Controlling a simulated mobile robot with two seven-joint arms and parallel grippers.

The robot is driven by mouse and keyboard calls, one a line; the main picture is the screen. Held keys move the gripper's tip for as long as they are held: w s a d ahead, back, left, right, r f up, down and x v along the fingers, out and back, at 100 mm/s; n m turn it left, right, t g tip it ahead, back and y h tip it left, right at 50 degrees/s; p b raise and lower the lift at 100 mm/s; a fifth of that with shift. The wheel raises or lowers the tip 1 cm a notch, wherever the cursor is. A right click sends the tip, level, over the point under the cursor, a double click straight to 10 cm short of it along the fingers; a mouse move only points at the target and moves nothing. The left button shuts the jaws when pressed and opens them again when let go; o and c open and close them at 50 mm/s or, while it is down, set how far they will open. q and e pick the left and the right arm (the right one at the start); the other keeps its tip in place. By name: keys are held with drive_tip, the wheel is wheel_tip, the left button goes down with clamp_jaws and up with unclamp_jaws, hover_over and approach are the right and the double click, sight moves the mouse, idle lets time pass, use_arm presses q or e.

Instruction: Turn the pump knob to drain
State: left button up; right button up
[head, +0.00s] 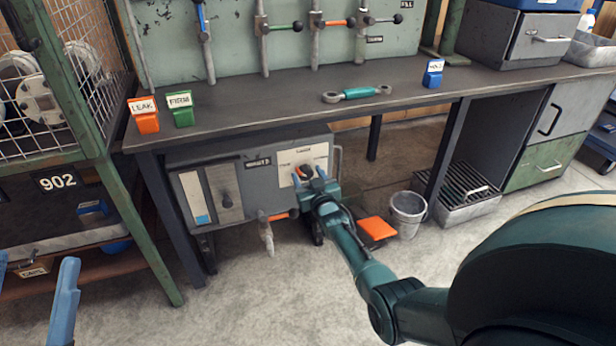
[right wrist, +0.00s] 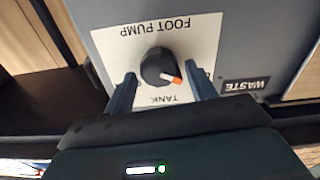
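The plate reads FOOT PUMP and TANK, upside down in the right wrist view. The pointer points to the lower right there, just right of TANK. A further label by the right finger is mostly hidden. My right gripper (right wrist: 161,88) is open, with one finger on either side of the knob and gaps to it. In the head view, my right gripper (head: 309,177) is at the grey cabinet's front (head: 245,165). My left gripper (head: 35,285) is open and empty at lower left.
The cabinet sits under the workbench (head: 240,110). An orange-handled valve (head: 279,216) projects below the panel. An orange pedal (head: 377,229) and a grey bucket (head: 408,212) stand on the floor to the right. A green rack (head: 135,225) stands at left.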

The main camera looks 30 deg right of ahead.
drive_tip(key=c, duration=0.8)
